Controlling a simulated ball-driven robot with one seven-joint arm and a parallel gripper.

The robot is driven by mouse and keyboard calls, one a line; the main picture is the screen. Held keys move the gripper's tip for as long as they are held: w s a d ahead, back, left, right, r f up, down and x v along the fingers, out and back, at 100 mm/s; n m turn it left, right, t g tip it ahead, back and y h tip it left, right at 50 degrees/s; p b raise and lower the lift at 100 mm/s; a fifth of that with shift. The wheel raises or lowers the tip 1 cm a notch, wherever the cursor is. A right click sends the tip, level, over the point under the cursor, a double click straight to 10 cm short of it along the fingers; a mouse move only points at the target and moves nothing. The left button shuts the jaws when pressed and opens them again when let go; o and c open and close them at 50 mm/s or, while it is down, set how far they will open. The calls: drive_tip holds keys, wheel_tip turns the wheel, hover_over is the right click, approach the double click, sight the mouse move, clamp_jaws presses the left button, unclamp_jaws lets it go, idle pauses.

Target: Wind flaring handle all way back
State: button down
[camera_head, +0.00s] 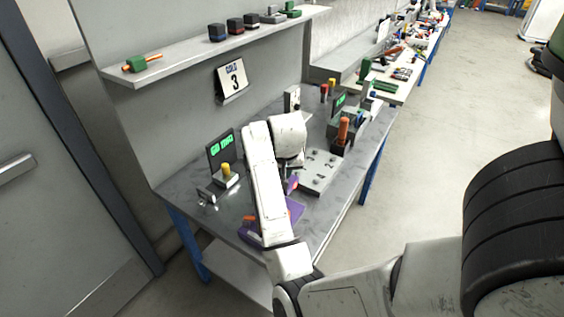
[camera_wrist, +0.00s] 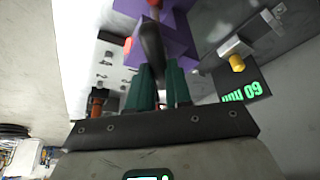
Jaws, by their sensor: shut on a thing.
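The flaring handle (camera_wrist: 152,42) is dark and widens toward its end; it shows in the wrist view at the upper middle. My gripper (camera_wrist: 158,70) is shut on it, with the green fingers on either side of its near end. The handle belongs to a purple device (camera_wrist: 181,47) on the table. In the head view the purple device (camera_head: 297,209) shows only in part beside my arm. The gripper and handle are hidden there behind my arm.
A stand with a yellow knob (camera_head: 226,170) and a green-lit display (camera_head: 221,147) is left of my arm. A numbered plate (camera_head: 318,176) and an orange-handled device (camera_head: 342,131) are to the right. A shelf (camera_head: 190,55) with small blocks runs along the wall above.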

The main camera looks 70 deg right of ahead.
drive_tip(key=n+p, duration=0.1)
drive_tip(key=n+t+p, duration=0.1)
drive_tip(key=shift+s+r+n, duration=0.1)
drive_tip(key=shift+r+n, duration=0.1)
drive_tip(key=shift+n, duration=0.2)
drive_tip(key=shift+d+f+n+t+y+p, duration=0.15)
drive_tip(key=shift+n+t+y+p, duration=0.4)
drive_tip(key=shift+n, duration=0.95)
drive_tip(key=c, duration=1)
unclamp_jaws()
drive_tip(key=shift+c, duration=0.2)
